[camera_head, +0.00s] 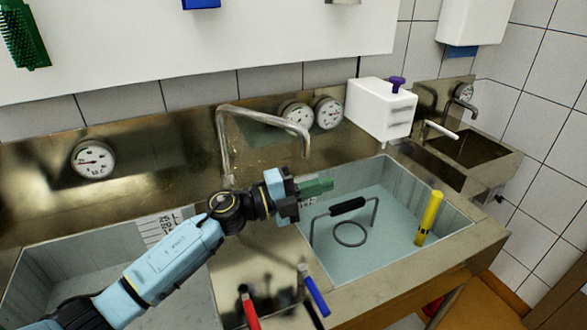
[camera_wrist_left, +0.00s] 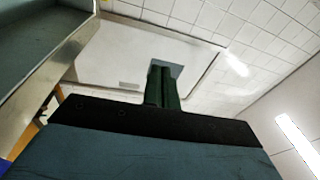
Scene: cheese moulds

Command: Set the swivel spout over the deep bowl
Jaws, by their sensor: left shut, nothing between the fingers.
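The swivel spout (camera_head: 262,113) is a bent metal pipe rising from the deck between two sink bowls. Its arm points right and its downturned end shows near the back left corner of the right bowl (camera_head: 455,222). I cannot tell whether the end is inside that rim. The right bowl holds water; the left bowl (camera_head: 40,275) is partly hidden by my left arm. Which is the deep one is unclear. My left gripper (camera_head: 318,187) is shut and empty, below the spout's end in the picture. Its green fingers (camera_wrist_left: 162,88) show together in the wrist view. My right gripper is not in view.
A wire tool with a black handle (camera_head: 348,206) and a yellow stick (camera_head: 430,217) are in the right bowl. Blue (camera_head: 315,292) and red (camera_head: 249,310) levers stand at the front. Gauges (camera_head: 93,159) line the splashback. A white box (camera_head: 381,110) stands behind the right bowl.

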